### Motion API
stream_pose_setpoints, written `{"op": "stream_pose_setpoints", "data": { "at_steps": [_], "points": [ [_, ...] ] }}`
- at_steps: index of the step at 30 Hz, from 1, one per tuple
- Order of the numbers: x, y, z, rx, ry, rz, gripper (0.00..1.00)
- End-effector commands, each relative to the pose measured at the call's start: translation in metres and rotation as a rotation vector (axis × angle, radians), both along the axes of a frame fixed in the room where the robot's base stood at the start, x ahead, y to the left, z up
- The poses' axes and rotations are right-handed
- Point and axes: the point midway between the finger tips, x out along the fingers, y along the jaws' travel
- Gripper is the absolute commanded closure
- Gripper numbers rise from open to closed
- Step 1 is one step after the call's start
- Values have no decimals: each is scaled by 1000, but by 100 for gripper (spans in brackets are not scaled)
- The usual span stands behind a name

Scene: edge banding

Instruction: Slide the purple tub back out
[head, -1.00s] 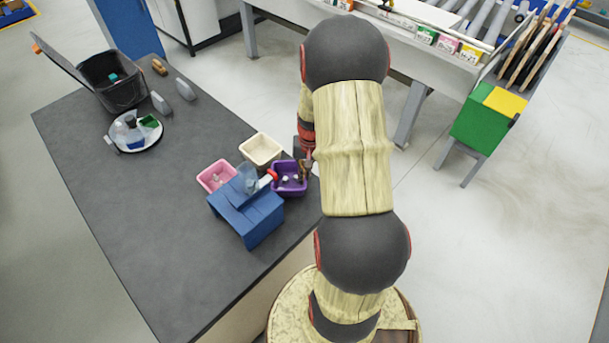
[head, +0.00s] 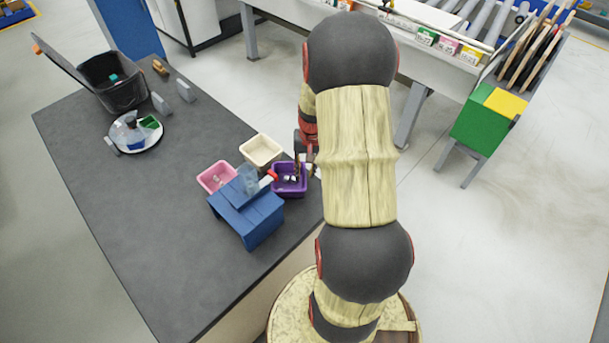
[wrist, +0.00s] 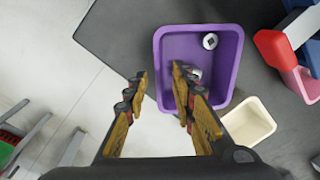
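The purple tub (head: 291,193) stands on the dark table near its right edge, beside the blue stepped block. In the wrist view the tub (wrist: 222,55) holds a small round silvery part (wrist: 210,41) and another metal piece (wrist: 195,72) partly behind a finger. My gripper (wrist: 159,72) is open. One finger is outside the tub's left wall in the wrist view and the other is over or inside the tub, with the wall between them. How deep the fingers reach is unclear. In the head view the arm hides much of my gripper.
A cream tub (head: 261,150) and a pink tub (head: 215,177) stand close by. A black bin (head: 115,85) and a round tray (head: 135,133) are farther away. The table's near-left area is clear.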

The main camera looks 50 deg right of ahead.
Motion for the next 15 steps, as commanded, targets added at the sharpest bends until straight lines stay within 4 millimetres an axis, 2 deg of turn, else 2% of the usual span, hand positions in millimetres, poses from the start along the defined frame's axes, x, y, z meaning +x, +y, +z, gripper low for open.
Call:
{"op": "stream_pose_setpoints", "data": {
  "at_steps": [3,7,15],
  "points": [
    [-1,-3,27,-5,-4,0,74],
    [-3,-4,53,-3,-3,1,74],
    [-5,-5,85,-1,-1,-1,74]
  ]
}}
